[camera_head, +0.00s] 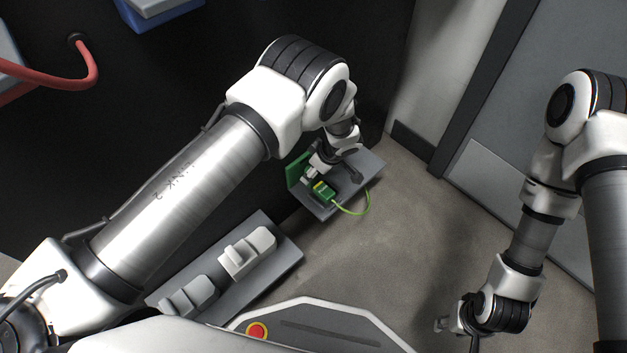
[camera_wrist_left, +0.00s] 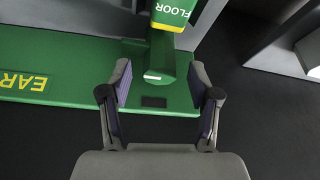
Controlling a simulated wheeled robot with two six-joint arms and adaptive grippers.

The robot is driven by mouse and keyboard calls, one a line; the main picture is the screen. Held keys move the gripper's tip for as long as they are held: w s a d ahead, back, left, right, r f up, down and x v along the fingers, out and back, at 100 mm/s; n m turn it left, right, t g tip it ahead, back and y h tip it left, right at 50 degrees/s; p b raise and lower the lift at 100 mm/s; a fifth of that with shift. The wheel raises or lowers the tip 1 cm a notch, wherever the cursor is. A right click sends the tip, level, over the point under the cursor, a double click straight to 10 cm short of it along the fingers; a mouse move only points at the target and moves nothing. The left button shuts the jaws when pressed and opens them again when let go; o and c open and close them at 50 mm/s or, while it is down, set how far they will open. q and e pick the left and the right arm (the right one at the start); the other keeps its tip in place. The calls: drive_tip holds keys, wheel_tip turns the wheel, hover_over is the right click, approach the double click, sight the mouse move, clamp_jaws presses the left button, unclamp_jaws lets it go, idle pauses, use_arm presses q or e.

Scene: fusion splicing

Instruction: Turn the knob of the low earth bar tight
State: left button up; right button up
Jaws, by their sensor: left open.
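The low earth bar is a green plate (camera_head: 297,170) low against the dark wall. In the left wrist view the plate (camera_wrist_left: 85,92) carries a yellow "EAR" label, cut off by the left edge. A green knob (camera_wrist_left: 158,62) with a white mark stands out from it, above a small dark slot. My left gripper (camera_wrist_left: 162,88) is open, its two fingers on either side of the knob, with visible gaps; depth is hard to judge. In the head view the left hand mostly hides the knob. My right gripper (camera_head: 442,324) hangs at the lower right, far away; its finger opening is unclear.
A green block with a yellow band (camera_head: 323,190), marked FLOOR in the wrist view (camera_wrist_left: 173,14), sits close beside the knob with a green cable (camera_head: 367,203). A grey shelf (camera_head: 366,172) lies beneath. A grey tray (camera_head: 288,262) with light parts stands nearer. Floor at right is free.

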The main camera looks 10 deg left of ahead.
use_arm(q)
drive_tip(key=shift+a+f+b, duration=0.1)
drive_tip(key=shift+f+b, duration=0.2)
drive_tip(key=shift+f, duration=0.05)
drive_tip(key=shift+r, duration=0.1)
use_arm(e)
drive_tip(key=shift+f, duration=0.7)
use_arm(q)
drive_tip(key=shift+c, duration=0.4)
drive_tip(key=c, duration=1.1)
